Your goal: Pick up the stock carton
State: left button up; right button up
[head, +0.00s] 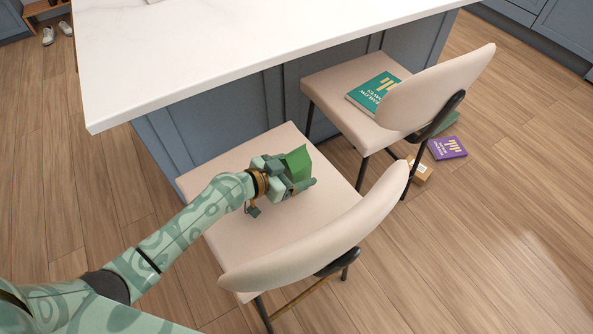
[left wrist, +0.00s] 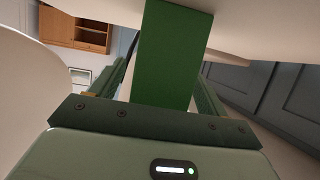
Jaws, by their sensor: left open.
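A green carton (head: 299,160), which I take to be the stock carton, stands upright on the seat of the nearer beige chair (head: 245,230). My left gripper (head: 298,180) is at the carton, low over the seat, with its fingers open on either side of it. In the left wrist view the carton (left wrist: 168,55) rises as a plain green face between the two fingers. The fingers partly hide its lower part in the head view. Whether either finger touches it I cannot tell. My right gripper is not in view.
A white countertop (head: 230,45) overhangs the seat's back side. The chair's backrest (head: 320,245) curves close in front of my left gripper. A second chair holds a teal book (head: 376,90). A purple book (head: 446,148) and a small brown box (head: 420,172) lie on the floor.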

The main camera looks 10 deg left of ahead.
pick_arm(q)
jog(key=shift+w, duration=0.1)
jog(key=shift+c, duration=0.3)
jog(key=c, duration=1.3)
jog(key=shift+o, duration=0.2)
jog(key=shift+r, duration=0.1)
